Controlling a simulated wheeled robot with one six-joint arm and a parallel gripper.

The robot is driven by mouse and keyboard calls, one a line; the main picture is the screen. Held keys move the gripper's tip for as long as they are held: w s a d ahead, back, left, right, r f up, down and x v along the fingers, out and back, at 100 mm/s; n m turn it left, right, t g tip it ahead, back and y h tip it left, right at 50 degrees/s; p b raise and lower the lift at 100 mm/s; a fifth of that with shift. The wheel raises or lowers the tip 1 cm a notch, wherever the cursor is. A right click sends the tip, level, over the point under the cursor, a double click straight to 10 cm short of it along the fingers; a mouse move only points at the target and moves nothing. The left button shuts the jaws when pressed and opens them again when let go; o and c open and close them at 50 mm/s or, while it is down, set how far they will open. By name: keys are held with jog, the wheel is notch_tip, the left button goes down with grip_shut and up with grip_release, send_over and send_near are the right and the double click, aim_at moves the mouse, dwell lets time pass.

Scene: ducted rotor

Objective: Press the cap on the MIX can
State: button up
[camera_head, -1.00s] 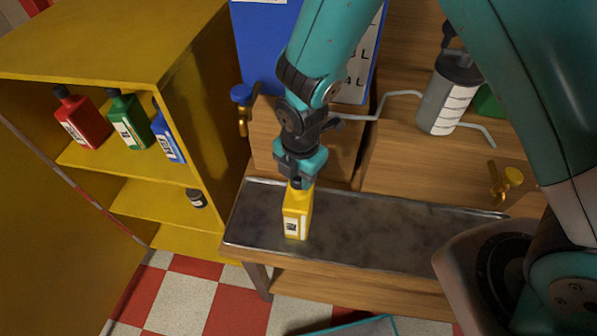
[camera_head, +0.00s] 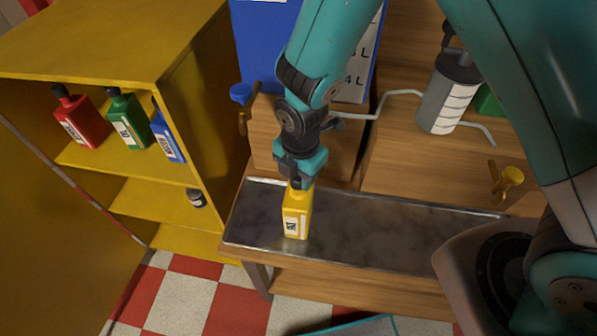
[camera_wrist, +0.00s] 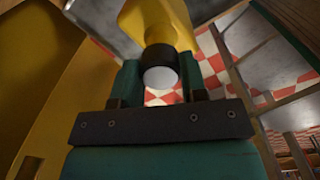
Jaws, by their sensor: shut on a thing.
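The yellow can (camera_head: 297,221) with a white label stands upright on the metal tray (camera_head: 380,232), near its left end. Its label is too small to read, so I cannot tell for sure that it is the MIX can. My gripper (camera_head: 297,182) points down at the top of the can and is shut on its dark cap (camera_wrist: 158,56). In the wrist view the cap with its pale round end sits between my two fingers, against the neck of the yellow can (camera_wrist: 155,18). I cannot tell whether the cap is fully seated.
A yellow cabinet (camera_head: 200,100) stands open at the left, with red (camera_head: 75,117), green (camera_head: 128,119) and blue (camera_head: 167,138) bottles and a small dark bottle (camera_head: 196,197). Brass taps (camera_head: 508,178) and a grey graduated cylinder (camera_head: 449,95) stand behind the tray. The tray's right part is clear.

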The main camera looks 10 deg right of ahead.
dwell(0.3)
jog(key=o, duration=1.4)
jog(key=shift+o, duration=0.2)
jog(key=shift+r+p, duration=2.7)
jog(key=shift+r, duration=0.8)
jog(key=shift+c, duration=0.4)
grip_shut()
